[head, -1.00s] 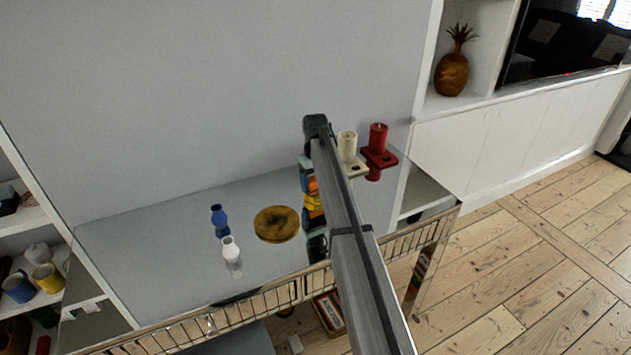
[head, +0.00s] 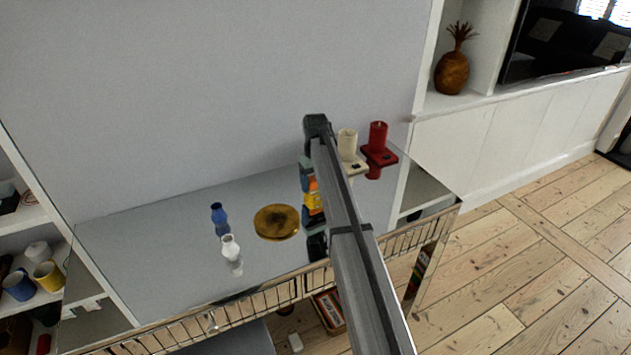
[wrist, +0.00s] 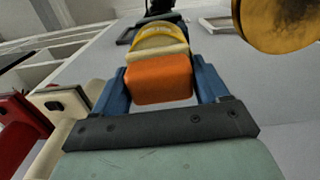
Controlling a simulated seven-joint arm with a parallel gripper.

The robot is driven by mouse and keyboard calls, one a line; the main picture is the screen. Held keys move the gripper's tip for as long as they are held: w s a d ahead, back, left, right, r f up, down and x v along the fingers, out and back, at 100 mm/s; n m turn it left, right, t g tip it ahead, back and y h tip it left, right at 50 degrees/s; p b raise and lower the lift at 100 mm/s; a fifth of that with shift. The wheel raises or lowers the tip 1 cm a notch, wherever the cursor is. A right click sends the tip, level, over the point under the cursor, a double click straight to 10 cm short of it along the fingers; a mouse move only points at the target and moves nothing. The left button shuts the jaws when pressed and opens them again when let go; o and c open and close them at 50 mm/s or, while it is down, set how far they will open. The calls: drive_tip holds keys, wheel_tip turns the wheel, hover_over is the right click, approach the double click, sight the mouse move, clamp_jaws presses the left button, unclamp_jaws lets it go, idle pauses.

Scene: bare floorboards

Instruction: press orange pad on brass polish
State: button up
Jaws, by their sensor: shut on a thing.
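In the wrist view, my gripper (wrist: 158,72) has its two blue fingers shut on either side of an orange pad (wrist: 160,82). Just beyond the pad is a cream band with a yellow curved rim (wrist: 162,40), which may be the brass polish; no label is readable. Whether the pad touches it cannot be told. In the head view, my arm hides much of the gripper (head: 309,190); orange and yellow patches show at its left, low over the glossy grey top. A round brass-coloured disc (head: 277,222) lies left of the gripper; it also shows in the wrist view (wrist: 285,18).
A blue bottle (head: 219,214) and a white one (head: 231,248) stand left of the disc. The far left top is clear.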

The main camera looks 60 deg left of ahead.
drive_tip(key=shift+r, duration=0.1)
drive_tip(key=shift+r, duration=3.4)
